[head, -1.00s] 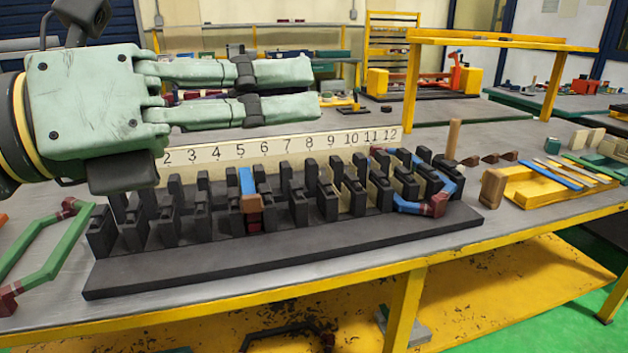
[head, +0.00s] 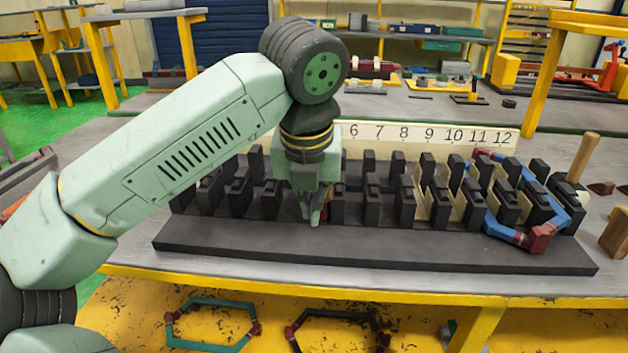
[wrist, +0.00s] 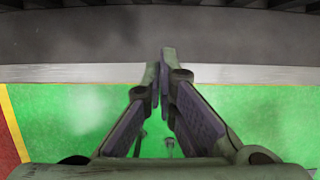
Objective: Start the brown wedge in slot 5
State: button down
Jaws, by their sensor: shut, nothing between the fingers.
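The black slotted stator block (head: 370,250) lies on the bench with its row of teeth upright. The number strip (head: 430,133) behind it shows 6 to 12; the lower numbers, 5 among them, are hidden by my arm. My gripper (head: 314,218) points down at the front of the teeth, left of 6, with its fingers together and empty. It covers the slot 5 area, so I cannot see the blue strip or any wedge there. In the wrist view my closed fingertips (wrist: 165,58) show before the block's dark front. A brown wedge (head: 601,188) lies on the bench at the right.
A blue coil with dark red ends (head: 520,237) sits in the right-hand slots. A wooden mallet handle (head: 583,157) stands at the right, near a wooden block (head: 615,232). Teal and dark coils (head: 210,325) lie on the yellow lower shelf.

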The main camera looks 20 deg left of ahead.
jog(key=x, duration=0.3)
jog(key=shift+d+f+p, duration=0.1)
jog(key=shift+f+p, duration=0.2)
jog(key=w, duration=0.1)
jog(key=w+p, duration=0.1)
jog(key=shift+w+a+r, duration=0.25)
jog(key=shift+w+a, duration=0.15)
jog(key=shift+w+a+f+p, duration=0.15)
jog(key=shift+w+p, duration=0.15)
jog(key=shift+w, duration=0.3)
jog(key=shift+w, duration=0.1)
jog(key=shift+w+a+f+b, duration=0.15)
jog(key=shift+w+a+b, duration=0.1)
jog(key=shift+w+b, duration=0.55)
jog(key=shift+w+a+r, duration=0.1)
jog(key=shift+w+r, duration=0.05)
jog(key=shift+r, duration=0.25)
